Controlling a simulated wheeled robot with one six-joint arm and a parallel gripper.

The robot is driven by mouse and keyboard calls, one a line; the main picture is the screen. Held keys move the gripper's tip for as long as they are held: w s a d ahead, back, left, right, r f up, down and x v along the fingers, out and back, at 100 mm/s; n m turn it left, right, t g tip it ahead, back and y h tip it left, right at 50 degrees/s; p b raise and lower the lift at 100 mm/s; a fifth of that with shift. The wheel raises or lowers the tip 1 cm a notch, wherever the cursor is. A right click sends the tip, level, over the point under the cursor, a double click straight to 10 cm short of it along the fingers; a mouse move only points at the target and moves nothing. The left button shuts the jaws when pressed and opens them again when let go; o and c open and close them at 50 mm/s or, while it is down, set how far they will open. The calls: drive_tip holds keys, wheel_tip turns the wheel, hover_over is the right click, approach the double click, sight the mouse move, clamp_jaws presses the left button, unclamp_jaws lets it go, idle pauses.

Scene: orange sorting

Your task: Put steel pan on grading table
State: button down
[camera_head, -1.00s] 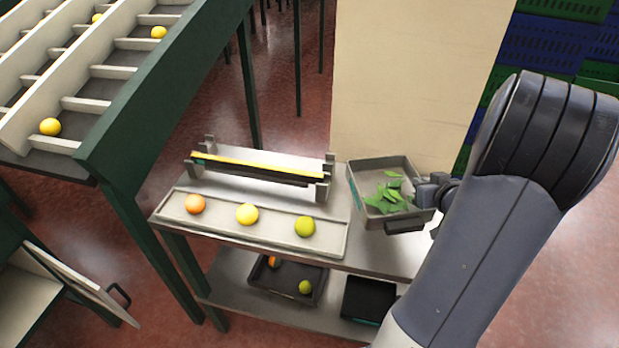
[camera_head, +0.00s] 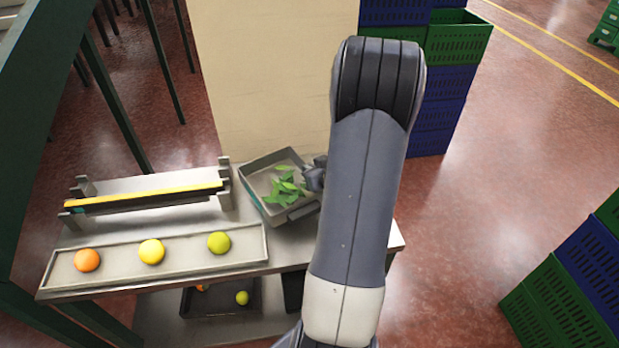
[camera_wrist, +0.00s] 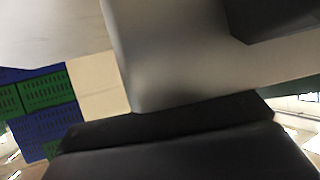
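The steel pan (camera_head: 257,181) is a grey, shallow square tray with green leaves (camera_head: 283,188) in it and a dark handle on its near side. My gripper (camera_head: 314,177) is at its right edge, partly hidden by my arm, and appears shut on the pan's wall. In the wrist view the pan's grey wall (camera_wrist: 170,60) is very close, against dark finger parts. The pan is over the right part of the steel grading table (camera_head: 290,242); I cannot tell whether it touches the top.
On the table are a long fruit tray (camera_head: 186,263) with three fruits and a bar rack (camera_head: 150,192). A dark tray (camera_head: 215,310) with fruit lies on the lower shelf. A cream panel (camera_head: 265,80) stands behind.

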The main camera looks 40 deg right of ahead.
drive_tip(key=shift+f, duration=1.45)
drive_tip(key=shift+f, duration=0.1)
drive_tip(key=c, duration=2.1)
unclamp_jaws()
drive_tip(key=shift+f, duration=0.1)
drive_tip(key=o, duration=0.5)
drive_tip(key=shift+c, duration=0.2)
drive_tip(key=shift+r, duration=0.3)
drive_tip(key=v, duration=1.2)
drive_tip(key=shift+f, duration=0.15)
